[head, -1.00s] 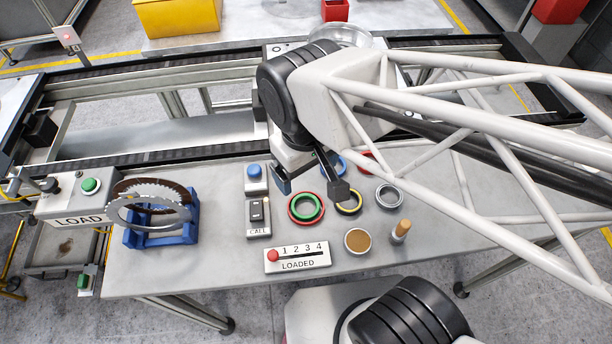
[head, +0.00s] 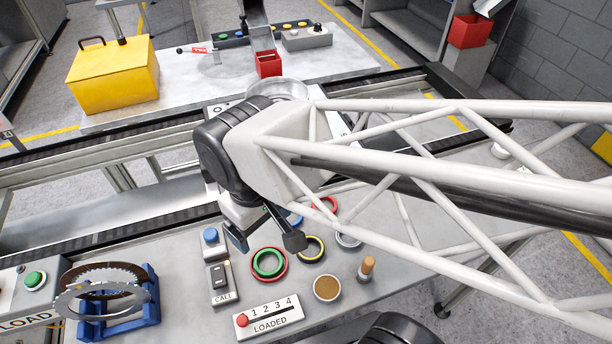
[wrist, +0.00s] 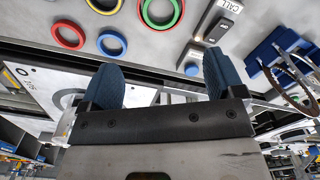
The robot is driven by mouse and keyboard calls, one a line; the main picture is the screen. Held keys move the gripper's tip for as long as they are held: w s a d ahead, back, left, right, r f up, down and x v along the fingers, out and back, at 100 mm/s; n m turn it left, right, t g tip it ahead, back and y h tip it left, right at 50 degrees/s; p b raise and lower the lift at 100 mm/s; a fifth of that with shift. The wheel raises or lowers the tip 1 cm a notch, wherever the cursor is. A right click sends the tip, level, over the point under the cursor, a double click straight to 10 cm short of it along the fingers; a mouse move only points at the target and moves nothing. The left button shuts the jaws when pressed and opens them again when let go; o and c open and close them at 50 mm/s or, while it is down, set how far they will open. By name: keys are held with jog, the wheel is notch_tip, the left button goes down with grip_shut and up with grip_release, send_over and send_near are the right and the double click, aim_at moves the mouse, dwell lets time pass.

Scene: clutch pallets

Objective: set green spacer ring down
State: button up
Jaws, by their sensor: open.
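The green spacer ring (head: 258,269) lies on the grey table inside a larger red ring (head: 251,267). Both lie flat and look concentric. The wrist view shows the green ring (wrist: 160,21) within the red ring at the top edge, partly cut off. My gripper (head: 264,238) is open, just beyond the rings in the head view and apparently above the table. In the wrist view my gripper (wrist: 162,72) has its two blue pads wide apart with nothing between them, apart from the green ring.
A black-and-yellow ring (head: 312,258), blue ring (wrist: 112,44) and second red ring (wrist: 68,35) lie close by. The call box (head: 220,284), loaded panel (head: 270,318), brown-topped disc (head: 327,288) and wooden peg (head: 367,267) surround the rings. A blue stand (head: 150,310) is at left.

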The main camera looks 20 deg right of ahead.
jog(key=w+d+r+m+t, duration=0.1)
jog(key=d+r+m, duration=0.2)
jog(key=d, duration=0.4)
jog(key=w+d+r+m+t, duration=0.1)
jog(key=d+r+m, duration=0.1)
jog(key=d+r, duration=0.2)
jog(key=shift+w+d+r+m+t, duration=0.3)
jog(key=shift+d+r+m, duration=0.1)
jog(key=shift+d, duration=0.95)
